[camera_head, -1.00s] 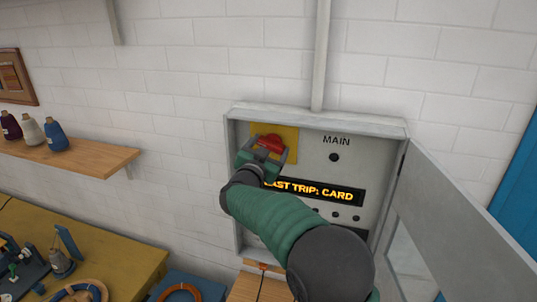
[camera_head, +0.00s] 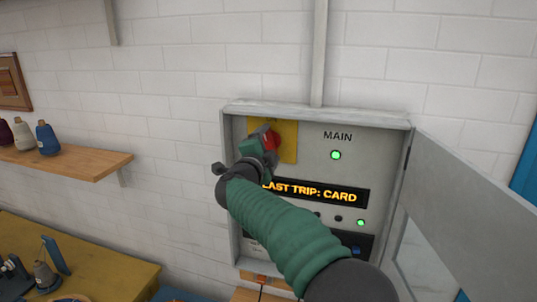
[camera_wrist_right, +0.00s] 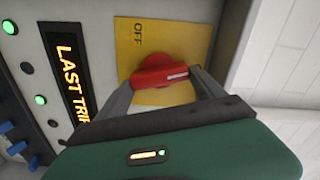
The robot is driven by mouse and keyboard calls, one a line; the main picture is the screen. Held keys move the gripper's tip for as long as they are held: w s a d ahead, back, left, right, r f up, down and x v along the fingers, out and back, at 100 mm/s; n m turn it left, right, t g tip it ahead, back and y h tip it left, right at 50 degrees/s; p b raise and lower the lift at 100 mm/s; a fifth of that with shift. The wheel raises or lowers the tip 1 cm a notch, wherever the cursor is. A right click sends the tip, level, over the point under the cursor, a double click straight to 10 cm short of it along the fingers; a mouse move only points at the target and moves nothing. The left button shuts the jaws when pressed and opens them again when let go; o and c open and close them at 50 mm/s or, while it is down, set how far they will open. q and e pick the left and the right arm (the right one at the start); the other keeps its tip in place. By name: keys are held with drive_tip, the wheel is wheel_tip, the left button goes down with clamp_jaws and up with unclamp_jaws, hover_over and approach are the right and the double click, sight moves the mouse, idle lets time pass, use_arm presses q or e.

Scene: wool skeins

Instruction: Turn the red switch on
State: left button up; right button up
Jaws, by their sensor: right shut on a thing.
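The red switch (camera_head: 270,139) is a rotary handle on a yellow plate (camera_head: 288,144) at the panel's upper left. My right gripper (camera_head: 264,146) is shut on its handle. In the right wrist view the red handle (camera_wrist_right: 160,73) sits between my two fingers (camera_wrist_right: 163,82), and its white mark points to the picture's right, away from the word OFF (camera_wrist_right: 138,35). The lamp under MAIN (camera_head: 336,155) glows green. The display (camera_head: 330,193) reads LAST TRIP: CARD. My gripper hides part of the switch and plate in the head view. My left gripper is out of view.
The grey panel box (camera_head: 317,111) is on a white brick wall, its door (camera_head: 465,225) swung open to the right. A second green lamp (camera_head: 361,223) is lit lower down. A wooden shelf (camera_head: 85,160) with wool cones and a yellow table (camera_head: 110,265) are at left.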

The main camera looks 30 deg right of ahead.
drive_tip(key=m+b, duration=0.1)
drive_tip(key=m, duration=0.1)
drive_tip(key=shift+m+b, duration=0.3)
drive_tip(key=shift+b, duration=0.05)
drive_tip(key=shift+m, duration=0.3)
drive_tip(key=shift+r+m+b, duration=0.15)
drive_tip(key=shift+m+b, duration=0.15)
drive_tip(key=o, duration=1.1)
drive_tip(key=shift+o, duration=1.2)
drive_tip(key=shift+w+d+f, duration=0.1)
drive_tip(key=shift+w+f, duration=0.1)
drive_tip(key=shift+w+d+f, duration=0.1)
drive_tip(key=shift+w+f, duration=0.05)
drive_tip(key=shift+w, duration=0.05)
drive_tip(key=shift+s+a, duration=0.25)
drive_tip(key=shift+s, duration=0.1)
drive_tip(key=b+v, duration=0.5)
drive_tip(key=v, duration=1.1)
drive_tip(key=shift+w+f, duration=0.1)
